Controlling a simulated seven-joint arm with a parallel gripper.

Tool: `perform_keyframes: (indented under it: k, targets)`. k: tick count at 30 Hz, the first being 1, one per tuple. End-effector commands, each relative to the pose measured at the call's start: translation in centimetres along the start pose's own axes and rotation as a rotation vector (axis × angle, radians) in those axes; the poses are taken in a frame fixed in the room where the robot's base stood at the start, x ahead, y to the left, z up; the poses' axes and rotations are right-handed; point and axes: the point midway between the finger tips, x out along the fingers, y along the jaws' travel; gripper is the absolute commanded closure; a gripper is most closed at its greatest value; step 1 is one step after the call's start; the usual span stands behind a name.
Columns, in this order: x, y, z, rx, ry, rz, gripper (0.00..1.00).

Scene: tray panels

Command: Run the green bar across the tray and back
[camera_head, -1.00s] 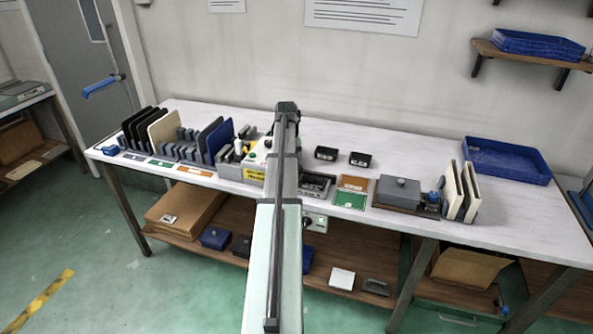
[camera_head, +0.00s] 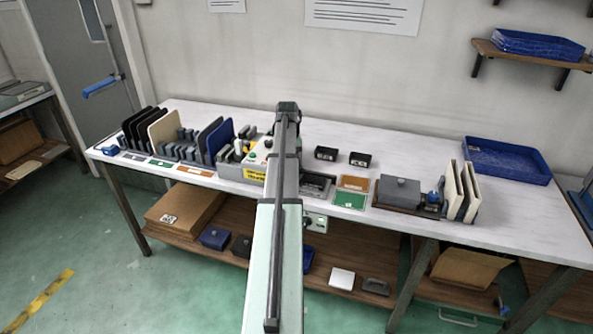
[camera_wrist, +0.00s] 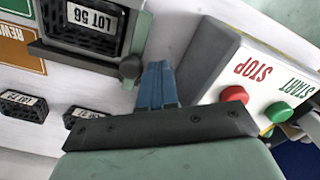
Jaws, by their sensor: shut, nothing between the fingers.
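My gripper (camera_wrist: 157,85) shows in the wrist view with its blue fingers together and nothing between them. The fingertips are close to a dark round knob (camera_wrist: 131,67) at the corner of the grey tray (camera_wrist: 75,54). I cannot tell whether they touch it. The tray holds a dark block labelled LOT 56 (camera_wrist: 84,24). A grey-green strip (camera_wrist: 142,34) lies along the tray's side; I cannot tell whether it is the green bar. In the head view the tray (camera_head: 318,186) is partly hidden by my arm, and my gripper is hidden there.
Beside the fingers is a control box with a red STOP button (camera_wrist: 233,96) and a green START button (camera_wrist: 279,112). Two small labelled dark blocks (camera_head: 326,153) (camera_head: 360,159) stand behind the tray. Orange and green cards (camera_head: 350,200) lie to its right.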

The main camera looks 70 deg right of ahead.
Motion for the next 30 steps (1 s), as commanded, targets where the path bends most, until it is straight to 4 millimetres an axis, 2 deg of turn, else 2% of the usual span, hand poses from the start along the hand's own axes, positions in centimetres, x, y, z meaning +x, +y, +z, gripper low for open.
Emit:
perform_keyframes:
  k: [30]
  targets:
    - [0.0, 2.9, 1.7, 0.0, 0.0, 0.0, 1.0]
